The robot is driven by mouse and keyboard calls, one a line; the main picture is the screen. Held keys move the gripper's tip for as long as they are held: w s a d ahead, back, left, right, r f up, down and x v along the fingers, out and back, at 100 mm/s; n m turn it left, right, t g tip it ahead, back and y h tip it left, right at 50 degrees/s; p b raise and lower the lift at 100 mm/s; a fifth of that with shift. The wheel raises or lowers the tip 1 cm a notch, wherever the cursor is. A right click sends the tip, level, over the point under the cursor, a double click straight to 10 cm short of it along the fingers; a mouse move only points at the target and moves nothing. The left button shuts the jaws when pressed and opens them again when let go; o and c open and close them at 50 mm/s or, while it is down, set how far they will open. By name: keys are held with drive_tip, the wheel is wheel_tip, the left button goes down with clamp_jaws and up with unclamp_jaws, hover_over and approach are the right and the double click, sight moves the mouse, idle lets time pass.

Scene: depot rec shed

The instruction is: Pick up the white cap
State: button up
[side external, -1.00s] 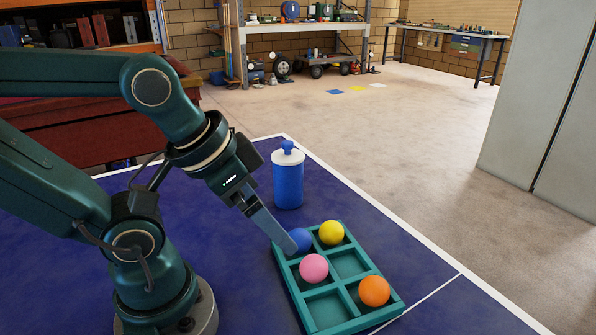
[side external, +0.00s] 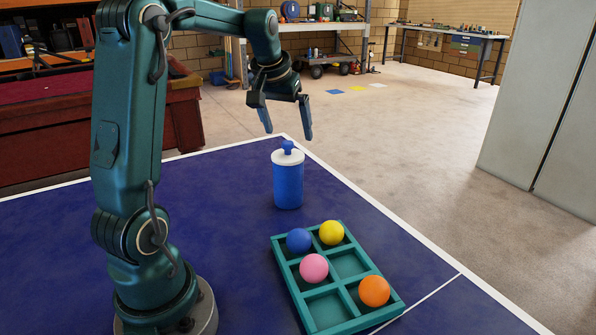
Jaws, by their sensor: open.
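The white cap (side external: 288,157) sits on top of a blue bottle (side external: 288,187) and has a blue knob (side external: 288,146) at its centre. The bottle stands upright on the blue table near its far edge. My gripper (side external: 288,136) is open and empty, pointing down. In the picture its two fingers are above the cap, one to the left and one to the right of the knob. From this one view I cannot tell how far the fingers are from the knob in depth.
A teal tray (side external: 325,292) with six compartments lies nearer on the blue table (side external: 235,240). It holds a blue ball (side external: 299,241), a yellow ball (side external: 332,232), a pink ball (side external: 314,268) and an orange ball (side external: 374,291). The table left of the bottle is clear.

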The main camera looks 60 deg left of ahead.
sight(286, 143)
drive_tip(key=shift+s+a+f, duration=0.25)
drive_tip(key=shift+a+f, duration=0.2)
drive_tip(key=shift+f, duration=0.1)
drive_tip(key=shift+w+a+f, duration=0.1)
drive_tip(key=shift+f, duration=0.15)
drive_tip(key=shift+x, duration=2.15)
